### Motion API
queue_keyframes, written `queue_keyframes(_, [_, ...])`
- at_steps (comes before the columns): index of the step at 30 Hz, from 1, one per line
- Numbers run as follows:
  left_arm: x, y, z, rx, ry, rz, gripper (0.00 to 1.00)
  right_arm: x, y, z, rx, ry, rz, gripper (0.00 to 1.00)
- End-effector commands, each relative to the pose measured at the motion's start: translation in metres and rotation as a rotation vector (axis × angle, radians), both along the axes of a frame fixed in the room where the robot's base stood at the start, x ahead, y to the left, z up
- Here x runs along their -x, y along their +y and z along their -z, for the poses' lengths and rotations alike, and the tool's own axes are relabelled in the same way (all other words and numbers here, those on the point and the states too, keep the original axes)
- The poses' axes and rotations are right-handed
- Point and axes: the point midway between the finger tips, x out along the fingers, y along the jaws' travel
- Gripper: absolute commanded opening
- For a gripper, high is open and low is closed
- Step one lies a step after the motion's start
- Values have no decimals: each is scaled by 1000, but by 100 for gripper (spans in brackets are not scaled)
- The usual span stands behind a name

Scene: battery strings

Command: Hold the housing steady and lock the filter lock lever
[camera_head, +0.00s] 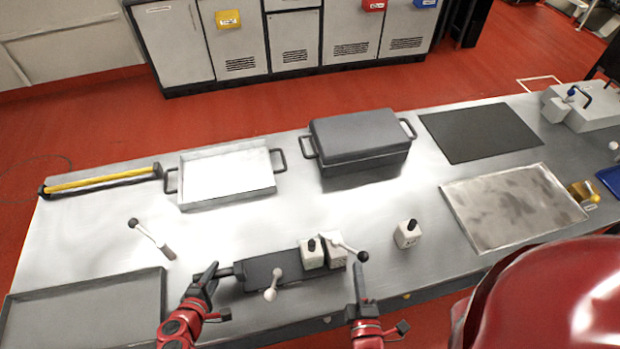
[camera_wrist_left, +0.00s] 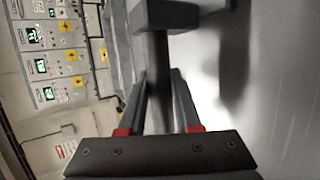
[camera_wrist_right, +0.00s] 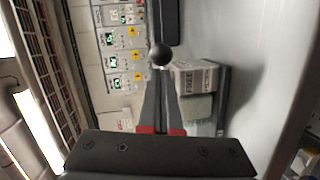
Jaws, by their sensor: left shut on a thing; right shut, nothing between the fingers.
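The dark grey housing (camera_head: 262,270) lies near the table's front edge, with white blocks (camera_head: 312,255) at its right end. They also show in the right wrist view (camera_wrist_right: 196,78). My left gripper (camera_head: 213,270) is shut on the dark bar handle (camera_wrist_left: 158,85) at the housing's left end. A lever with a black ball knob (camera_head: 362,256) reaches right from the white blocks. My right gripper (camera_head: 358,270) is shut and empty, its tips close by the ball knob (camera_wrist_right: 160,54); I cannot tell whether they touch. A white-knobbed lever (camera_head: 271,293) shows at the housing's front.
A loose lever (camera_head: 150,236) and a white block with a black knob (camera_head: 407,234) stand apart on the table. Trays (camera_head: 228,195) (camera_head: 90,303), a lidded grey box (camera_head: 358,139), a dark mat (camera_head: 480,132) and a worn plate (camera_head: 512,205) surround the work area.

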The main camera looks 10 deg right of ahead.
Motion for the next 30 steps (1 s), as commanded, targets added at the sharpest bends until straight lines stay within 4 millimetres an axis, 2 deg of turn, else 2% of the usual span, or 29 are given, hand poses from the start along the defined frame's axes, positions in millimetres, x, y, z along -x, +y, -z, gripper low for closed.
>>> queue_keyframes(1, [3,-3,6,-2,15,7,0,0,-1,1,1,-1,-1,0])
queue_keyframes(15, [3,-3,6,-2,15,7,0,-1,-2,1,1,-1,0,0])
queue_keyframes(30, [3,-3,6,-2,15,7,0,-4,-14,1,1,-2,3,0])
